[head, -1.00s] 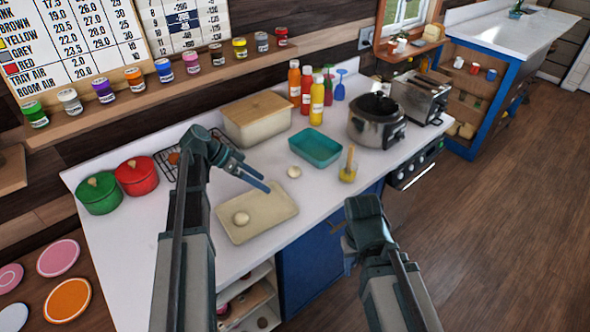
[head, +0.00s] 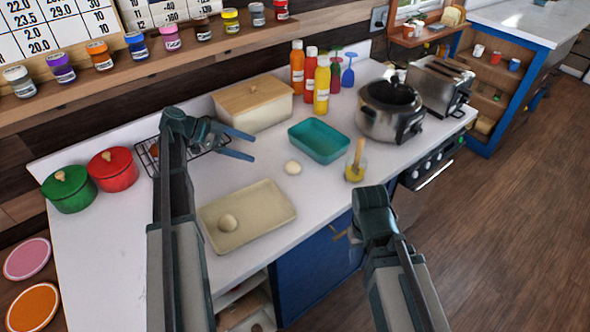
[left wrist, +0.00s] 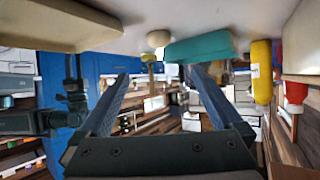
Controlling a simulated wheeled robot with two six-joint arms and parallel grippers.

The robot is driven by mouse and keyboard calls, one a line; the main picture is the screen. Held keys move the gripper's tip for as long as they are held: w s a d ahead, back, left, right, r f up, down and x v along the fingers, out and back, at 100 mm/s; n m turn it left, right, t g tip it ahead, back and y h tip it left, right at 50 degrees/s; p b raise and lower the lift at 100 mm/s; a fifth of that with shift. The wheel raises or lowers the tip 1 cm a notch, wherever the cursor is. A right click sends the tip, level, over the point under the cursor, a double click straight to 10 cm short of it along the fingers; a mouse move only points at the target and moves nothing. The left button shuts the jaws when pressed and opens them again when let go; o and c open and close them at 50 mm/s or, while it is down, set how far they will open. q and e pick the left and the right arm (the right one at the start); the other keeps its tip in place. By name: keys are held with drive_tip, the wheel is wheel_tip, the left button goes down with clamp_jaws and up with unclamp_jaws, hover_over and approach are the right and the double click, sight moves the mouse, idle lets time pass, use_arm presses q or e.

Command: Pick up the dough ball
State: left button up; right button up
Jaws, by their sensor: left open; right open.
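One pale dough ball (head: 293,167) lies on the white counter, left of the teal tray. It also shows in the left wrist view (left wrist: 159,39), beyond my fingers. A second dough ball (head: 228,222) sits on the beige tray (head: 268,212). My left gripper (head: 254,147) is open and empty, above the counter and apart from the loose ball, to its upper left in the head view. The left wrist view shows its two fingers (left wrist: 158,82) spread with nothing between them. My right gripper (head: 347,234) is at the counter's front edge, partly hidden by its own wrist.
The teal tray (head: 319,143) and a yellow cup with a brush (head: 356,168) stand right of the loose ball. A wooden-lidded box (head: 252,105) and bottles (head: 321,85) are behind. A slow cooker (head: 390,112) stands right; pots (head: 112,170) are left.

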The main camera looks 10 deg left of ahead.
use_arm(q)
drive_tip(key=shift+w+f, duration=0.2)
drive_tip(key=shift+f, duration=0.4)
drive_tip(key=shift+w+b, duration=0.2)
drive_tip(key=shift+b, duration=0.1)
drive_tip(key=b, duration=0.4)
approach(288, 165)
drive_tip(key=x, duration=0.3)
drive_tip(key=shift+w, duration=0.4)
drive_tip(key=shift+w+d+f, duration=0.2)
drive_tip(key=shift+d, duration=0.3)
drive_tip(key=b+x, duration=0.2)
drive_tip(key=x, duration=0.1)
drive_tip(key=s+b+x, duration=0.1)
drive_tip(key=shift+w+d+f, duration=0.15)
drive_tip(key=shift+d+f, duration=0.1)
drive_tip(key=shift+f, duration=0.25)
drive_tip(key=shift+w+d+f, duration=0.1)
drive_tip(key=shift+w+d, duration=0.05)
drive_tip(key=shift+d, duration=0.1)
use_arm(e)
wheel_tip(288, 165, down, 8)
drive_tip(key=shift+w+f, duration=0.15)
drive_tip(key=shift+w, duration=0.2)
use_arm(q)
drive_tip(key=c, duration=1.4)
drive_tip(key=shift+r, duration=0.2)
